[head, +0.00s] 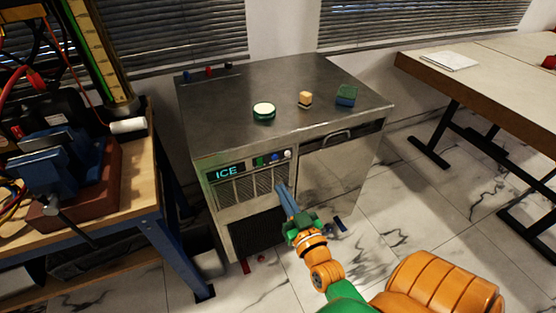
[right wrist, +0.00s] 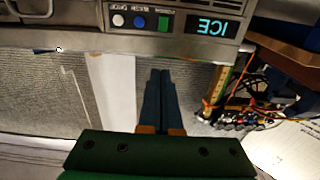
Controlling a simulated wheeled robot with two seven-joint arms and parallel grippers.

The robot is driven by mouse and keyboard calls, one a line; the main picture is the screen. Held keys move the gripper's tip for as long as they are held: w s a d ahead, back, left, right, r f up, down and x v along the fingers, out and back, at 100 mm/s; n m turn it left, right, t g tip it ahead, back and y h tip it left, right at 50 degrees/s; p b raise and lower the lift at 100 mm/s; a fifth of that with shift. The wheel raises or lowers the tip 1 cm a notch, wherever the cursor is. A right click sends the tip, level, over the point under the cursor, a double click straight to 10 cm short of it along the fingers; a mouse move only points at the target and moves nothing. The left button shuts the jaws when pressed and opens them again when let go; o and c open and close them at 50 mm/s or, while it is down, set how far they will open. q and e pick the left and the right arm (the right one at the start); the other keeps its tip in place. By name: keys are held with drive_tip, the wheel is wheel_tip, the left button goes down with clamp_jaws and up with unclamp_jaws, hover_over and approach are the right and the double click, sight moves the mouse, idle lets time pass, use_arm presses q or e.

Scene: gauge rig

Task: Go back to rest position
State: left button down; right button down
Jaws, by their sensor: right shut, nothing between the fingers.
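My right gripper (head: 284,188) has blue fingers that are shut with nothing between them. It is in front of the steel ice machine (head: 336,174), near the right side of its front grille; whether it touches cannot be told. In the right wrist view the closed fingers (right wrist: 160,74) point towards the machine's front, below the row of buttons (right wrist: 140,21) and the lit ICE display (right wrist: 212,26). In that view the machine appears upside down. My left gripper is not in view.
A workbench with a blue vise (head: 52,155) stands left. A table (head: 480,72) stands right. Marble floor (head: 395,215) is open between.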

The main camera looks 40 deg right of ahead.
drive_tip(key=s+a+f+n+g+y+p, duration=0.1)
drive_tip(key=s+a+f+g, duration=0.25)
drive_tip(key=f, duration=0.45)
drive_tip(key=s+a+f+n+g+y+p, duration=0.1)
drive_tip(key=s+a+f+g+y+p, duration=0.15)
drive_tip(key=s+f, duration=0.4)
drive_tip(key=s+a+f+n+g+y, duration=0.1)
drive_tip(key=s+a+f+g, duration=0.25)
drive_tip(key=f, duration=0.65)
drive_tip(key=s+f+n+g, duration=0.1)
drive_tip(key=s+f+g, duration=0.2)
drive_tip(key=s, duration=0.5)
drive_tip(key=s+d+f+n+g+p, duration=0.1)
drive_tip(key=s+f+g, duration=0.3)
drive_tip(key=s, duration=0.5)
drive_tip(key=shift+s+p, duration=0.15)
drive_tip(key=shift+p, duration=0.15)
